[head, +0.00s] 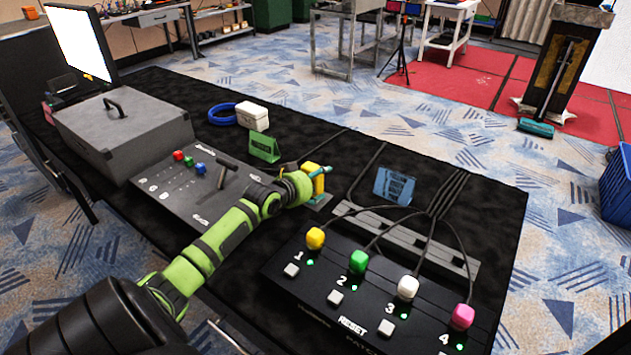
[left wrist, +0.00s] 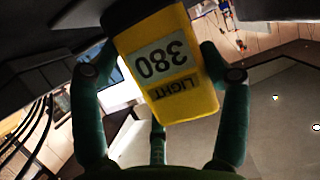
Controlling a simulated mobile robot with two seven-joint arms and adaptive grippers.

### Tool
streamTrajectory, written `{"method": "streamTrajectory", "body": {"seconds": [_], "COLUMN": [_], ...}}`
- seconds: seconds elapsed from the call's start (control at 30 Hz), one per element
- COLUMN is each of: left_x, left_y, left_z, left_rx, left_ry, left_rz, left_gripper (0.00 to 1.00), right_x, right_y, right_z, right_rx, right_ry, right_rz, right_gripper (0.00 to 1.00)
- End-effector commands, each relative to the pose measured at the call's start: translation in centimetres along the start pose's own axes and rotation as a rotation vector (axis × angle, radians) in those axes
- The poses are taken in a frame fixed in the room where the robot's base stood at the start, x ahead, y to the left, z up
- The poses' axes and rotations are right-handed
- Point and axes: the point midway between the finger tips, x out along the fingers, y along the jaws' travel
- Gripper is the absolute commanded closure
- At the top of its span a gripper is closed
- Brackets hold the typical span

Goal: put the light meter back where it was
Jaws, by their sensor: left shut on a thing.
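The yellow light meter (head: 309,168) is in my left gripper (head: 318,174), above the black table near its middle. In the left wrist view the light meter (left wrist: 165,62) shows a label reading LIGHT and 380, upside down in the picture. The green fingers of the left gripper (left wrist: 162,75) are closed on both sides of it. A small grey patch (head: 322,203) shows on the table just below the gripper; whether the meter touches it I cannot tell. My right gripper is not in view.
A patch box (head: 375,285) with coloured plugs and cables stands right of the gripper. A blue card stand (head: 394,186) and a green one (head: 264,147) are nearby. A grey panel with a lever (head: 190,185) and a grey case (head: 120,130) stand left.

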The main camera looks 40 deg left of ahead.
Motion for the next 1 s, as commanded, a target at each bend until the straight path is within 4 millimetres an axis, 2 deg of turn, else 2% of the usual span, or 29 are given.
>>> {"method": "streamTrajectory", "body": {"seconds": [0.3, 0.33, 0.37, 0.4, 0.8, 1.0], "left_x": [0.1, 0.1, 0.1, 0.1, 0.0, -2.1], "left_y": [0.0, 0.0, 0.0, 0.0, 0.0, 0.0], "left_z": [0.1, 0.2, 0.2, 0.2, -0.1, 0.0], "left_rx": [0.001, 0.001, 0.001, 0.001, 0.001, 0.002], "left_ry": [0.002, 0.0, 0.0, 0.0, 0.001, 0.0], "left_rz": [0.0, 0.0, 0.0, 0.0, 0.0, 0.001], "left_gripper": [0.69, 0.16, 0.04, 0.0, 0.0, 0.0], "right_x": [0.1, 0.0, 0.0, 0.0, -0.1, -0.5], "right_y": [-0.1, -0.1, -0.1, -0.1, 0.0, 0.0], "right_z": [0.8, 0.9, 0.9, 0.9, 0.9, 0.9], "right_rx": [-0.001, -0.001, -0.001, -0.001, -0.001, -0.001], "right_ry": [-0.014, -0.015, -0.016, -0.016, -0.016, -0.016], "right_rz": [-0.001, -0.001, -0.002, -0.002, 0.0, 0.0], "right_gripper": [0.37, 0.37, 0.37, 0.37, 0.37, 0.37]}}
